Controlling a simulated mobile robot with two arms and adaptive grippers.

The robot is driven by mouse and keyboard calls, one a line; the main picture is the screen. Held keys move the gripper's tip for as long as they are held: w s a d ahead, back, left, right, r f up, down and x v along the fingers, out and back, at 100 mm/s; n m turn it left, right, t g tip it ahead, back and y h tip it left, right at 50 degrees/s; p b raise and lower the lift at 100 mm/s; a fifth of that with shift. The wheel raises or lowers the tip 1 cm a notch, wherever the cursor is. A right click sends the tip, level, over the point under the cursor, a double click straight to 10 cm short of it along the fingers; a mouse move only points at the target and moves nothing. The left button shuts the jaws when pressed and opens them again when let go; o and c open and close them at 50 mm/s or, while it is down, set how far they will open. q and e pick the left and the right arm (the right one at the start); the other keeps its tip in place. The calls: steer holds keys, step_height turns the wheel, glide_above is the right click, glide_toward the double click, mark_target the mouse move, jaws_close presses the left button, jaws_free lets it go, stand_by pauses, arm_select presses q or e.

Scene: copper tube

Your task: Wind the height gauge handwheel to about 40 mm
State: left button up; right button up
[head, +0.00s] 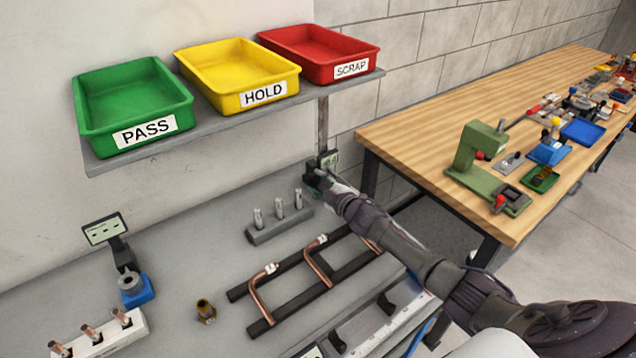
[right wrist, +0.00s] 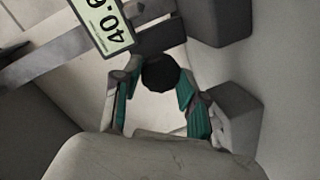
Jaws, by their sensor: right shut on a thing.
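The height gauge (head: 329,160) stands at the back right of the grey bench, mostly hidden behind my right gripper (head: 318,178). In the right wrist view its display (right wrist: 108,22) is tilted and shows a reading of about 40, with the last digit partly cut off by the frame edge. The dark round handwheel (right wrist: 160,73) sits between the two teal-padded fingers of my right gripper (right wrist: 156,88), which is shut on it. My left gripper is not in view.
Green (head: 133,103), yellow (head: 238,75) and red (head: 318,52) trays stand on a shelf above the bench. A pin block (head: 280,225), a dark rack (head: 290,305) with bent copper tubes and a blue-based gauge (head: 136,291) stand nearby. A wooden table (head: 420,130) is at right.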

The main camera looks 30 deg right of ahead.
stand_by(0.3)
steer(key=o, duration=1.2)
steer(key=shift+c, duration=0.2)
steer(key=v, duration=1.2)
steer(key=shift+f, duration=0.15)
